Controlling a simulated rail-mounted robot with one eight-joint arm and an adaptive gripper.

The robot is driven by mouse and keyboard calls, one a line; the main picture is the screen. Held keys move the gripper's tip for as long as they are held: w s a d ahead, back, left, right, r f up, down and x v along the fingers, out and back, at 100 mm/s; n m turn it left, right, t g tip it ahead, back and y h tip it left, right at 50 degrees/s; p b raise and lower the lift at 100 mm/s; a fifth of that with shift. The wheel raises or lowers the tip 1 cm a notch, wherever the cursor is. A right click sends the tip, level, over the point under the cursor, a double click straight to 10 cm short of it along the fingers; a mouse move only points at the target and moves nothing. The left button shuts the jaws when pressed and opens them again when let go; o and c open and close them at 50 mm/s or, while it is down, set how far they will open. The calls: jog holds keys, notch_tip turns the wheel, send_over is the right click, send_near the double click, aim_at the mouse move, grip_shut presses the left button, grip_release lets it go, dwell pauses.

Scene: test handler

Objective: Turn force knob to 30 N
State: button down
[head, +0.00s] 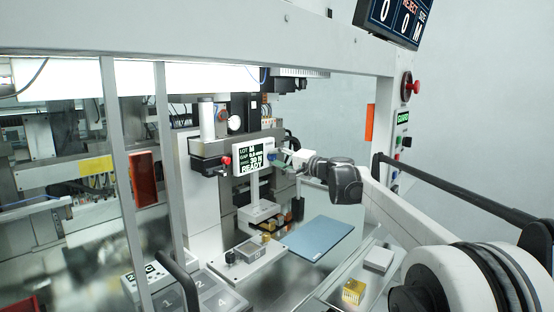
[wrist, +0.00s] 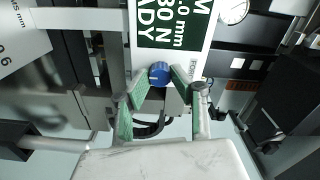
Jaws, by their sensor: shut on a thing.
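The force knob (wrist: 159,73) is a blue round knob with a pale mark, beside the display panel. It also shows small in the head view (head: 273,155). My gripper (wrist: 160,77) has its green-padded fingertips on either side of the knob and is shut on it. In the head view my gripper (head: 284,155) reaches the panel's right side from the right. The display panel (head: 250,159) has a dark screen with white text; its force line appears to read 30 N, with READY below. The wrist view shows part of the same screen, turned sideways.
A round dial gauge (head: 235,123) sits above the panel. A red knob (head: 226,161) is at the panel's left. A blue mat (head: 319,239) lies below my arm. A yellow block (head: 353,291) and a grey block (head: 379,259) lie at the lower right. Machine frame posts stand at the left.

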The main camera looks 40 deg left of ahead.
jog(key=c, duration=1.5)
grip_release()
jog(key=shift+d, duration=0.1)
jog(key=d, duration=1.1)
jog(key=shift+s+d, duration=0.2)
jog(key=shift+d, duration=0.2)
jog(key=shift+d, duration=0.1)
